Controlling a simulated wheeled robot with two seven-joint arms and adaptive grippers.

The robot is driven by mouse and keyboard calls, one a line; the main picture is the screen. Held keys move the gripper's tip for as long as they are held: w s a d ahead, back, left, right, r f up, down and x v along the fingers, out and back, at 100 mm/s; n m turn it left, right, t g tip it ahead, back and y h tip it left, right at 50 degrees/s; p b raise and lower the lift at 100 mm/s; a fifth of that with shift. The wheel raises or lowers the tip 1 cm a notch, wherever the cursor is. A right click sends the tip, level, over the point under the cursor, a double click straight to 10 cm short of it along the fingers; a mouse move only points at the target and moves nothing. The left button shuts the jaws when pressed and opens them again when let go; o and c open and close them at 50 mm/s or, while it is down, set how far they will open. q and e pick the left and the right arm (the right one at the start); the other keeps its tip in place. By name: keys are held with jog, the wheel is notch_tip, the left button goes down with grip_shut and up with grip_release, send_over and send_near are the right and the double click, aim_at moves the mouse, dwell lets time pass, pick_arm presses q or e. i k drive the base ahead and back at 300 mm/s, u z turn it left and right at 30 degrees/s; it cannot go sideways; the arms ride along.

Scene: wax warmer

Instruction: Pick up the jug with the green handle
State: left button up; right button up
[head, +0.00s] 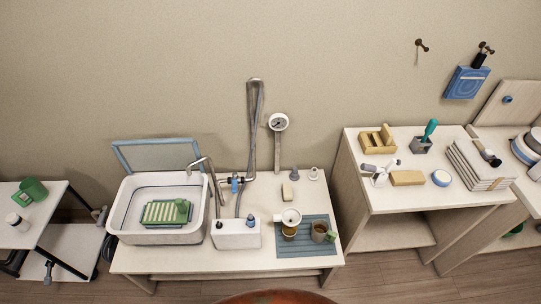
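A small brownish-grey jug (319,231) with a green handle (332,237) on its right side stands upright on the blue-grey ribbed mat (290,252). The mat lies at the right end of the low middle table (185,260). A white round-topped thing (291,215) with a gold-brown cup (290,232) below it is just left of the jug. Neither of my grippers shows in the head view.
A white basin (116,217) with a green slatted rack sits at the left of the middle table. A white box (236,236) with taps and hoses stands left of the mat. A taller table (450,198) is on the right. A green mug (31,190) stands on the left table.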

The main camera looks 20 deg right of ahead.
aim_at(320, 228)
jog(key=z, duration=1.3)
